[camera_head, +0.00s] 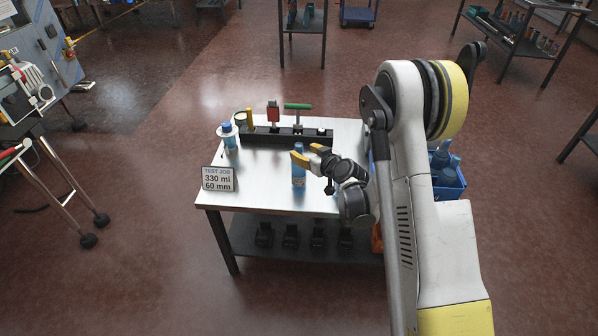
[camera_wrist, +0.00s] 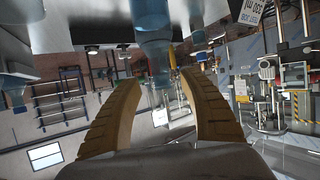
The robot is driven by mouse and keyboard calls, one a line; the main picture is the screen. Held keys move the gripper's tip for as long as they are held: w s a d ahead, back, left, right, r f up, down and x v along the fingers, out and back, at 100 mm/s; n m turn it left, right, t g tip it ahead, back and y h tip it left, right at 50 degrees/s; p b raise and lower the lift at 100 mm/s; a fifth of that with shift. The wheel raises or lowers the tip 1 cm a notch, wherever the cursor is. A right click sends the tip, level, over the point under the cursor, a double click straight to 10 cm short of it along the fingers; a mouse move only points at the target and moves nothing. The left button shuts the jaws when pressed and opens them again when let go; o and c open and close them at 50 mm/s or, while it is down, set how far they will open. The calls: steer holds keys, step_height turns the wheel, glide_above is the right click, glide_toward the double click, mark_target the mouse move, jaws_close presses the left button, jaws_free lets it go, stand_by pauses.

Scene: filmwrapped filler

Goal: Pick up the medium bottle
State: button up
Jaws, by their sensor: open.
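A blue bottle (camera_head: 298,174) stands upright on the metal table (camera_head: 265,188), near its middle. My gripper (camera_head: 305,154) is beside its upper part, with yellow fingers apart. In the wrist view, which is turned over, my open gripper (camera_wrist: 160,82) has a blue bottle (camera_wrist: 154,50) between and beyond its fingertips. I cannot tell whether a finger touches it. Another blue-capped bottle (camera_head: 229,140) stands at the table's back left. I cannot tell by size which bottle is the medium one.
A black rack (camera_head: 285,137) with red and green-handled items stands behind the bottle. A sign (camera_head: 218,179) reading 330 ml, 60 mm is at the front left. A blue crate (camera_head: 450,190) of bottles is to the right, partly behind my arm. Several dark items sit on the lower shelf.

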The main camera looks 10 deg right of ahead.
mark_target(301, 152)
steer(key=b+x, duration=0.1)
steer(key=x, duration=0.3)
steer(key=shift+a+f+b, duration=0.1)
steer(key=shift+f+b, duration=0.3)
steer(key=shift+r, duration=0.1)
jaws_close()
